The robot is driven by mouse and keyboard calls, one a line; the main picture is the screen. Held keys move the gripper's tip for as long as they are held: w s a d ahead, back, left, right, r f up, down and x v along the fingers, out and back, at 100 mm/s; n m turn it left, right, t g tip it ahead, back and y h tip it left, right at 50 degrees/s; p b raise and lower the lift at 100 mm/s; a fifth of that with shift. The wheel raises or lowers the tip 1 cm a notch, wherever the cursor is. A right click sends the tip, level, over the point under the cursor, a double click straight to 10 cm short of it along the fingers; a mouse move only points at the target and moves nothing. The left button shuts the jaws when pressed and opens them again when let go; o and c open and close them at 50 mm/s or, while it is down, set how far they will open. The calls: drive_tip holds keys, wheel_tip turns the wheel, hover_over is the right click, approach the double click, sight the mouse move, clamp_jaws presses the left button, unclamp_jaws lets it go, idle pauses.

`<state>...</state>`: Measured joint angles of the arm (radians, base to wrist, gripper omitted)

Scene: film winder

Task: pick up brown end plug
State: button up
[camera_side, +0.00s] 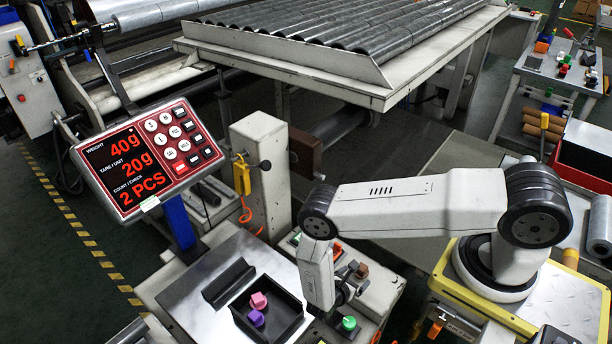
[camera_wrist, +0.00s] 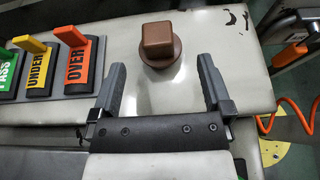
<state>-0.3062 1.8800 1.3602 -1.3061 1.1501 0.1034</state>
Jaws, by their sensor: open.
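The brown end plug (camera_wrist: 158,42) has a square block on a round flange. It stands on a pale worn metal surface in the wrist view, just beyond my fingertips and between their lines. It shows small in the side view (camera_side: 362,270), beside my wrist. My gripper (camera_wrist: 161,66) is open, with one finger on each side and nothing between them.
Green, yellow and orange levers (camera_wrist: 75,60) stand left of the plug. A black tray (camera_side: 290,325) holds pink (camera_side: 258,300) and purple (camera_side: 256,318) plugs. A green plug (camera_side: 349,323) is near my wrist. The scale display (camera_side: 148,160) reads 2 PCS.

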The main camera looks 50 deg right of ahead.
sight(360, 270)
drive_tip(key=shift+x, duration=1.85)
drive_tip(key=c, duration=1.2)
drive_tip(key=shift+r, duration=0.15)
drive_tip(key=shift+r, duration=0.7)
drive_tip(key=shift+s+a+r, duration=0.65)
drive_tip(key=shift+s+r, duration=1.25)
drive_tip(key=shift+s, duration=0.35)
drive_tip(key=shift+s+a+r, duration=0.65)
drive_tip(key=shift+s+r, duration=1.25)
drive_tip(key=shift+s, duration=0.35)
drive_tip(key=shift+s+a+r, duration=0.65)
drive_tip(key=shift+s+r, duration=1.2)
drive_tip(key=shift+s, duration=0.4)
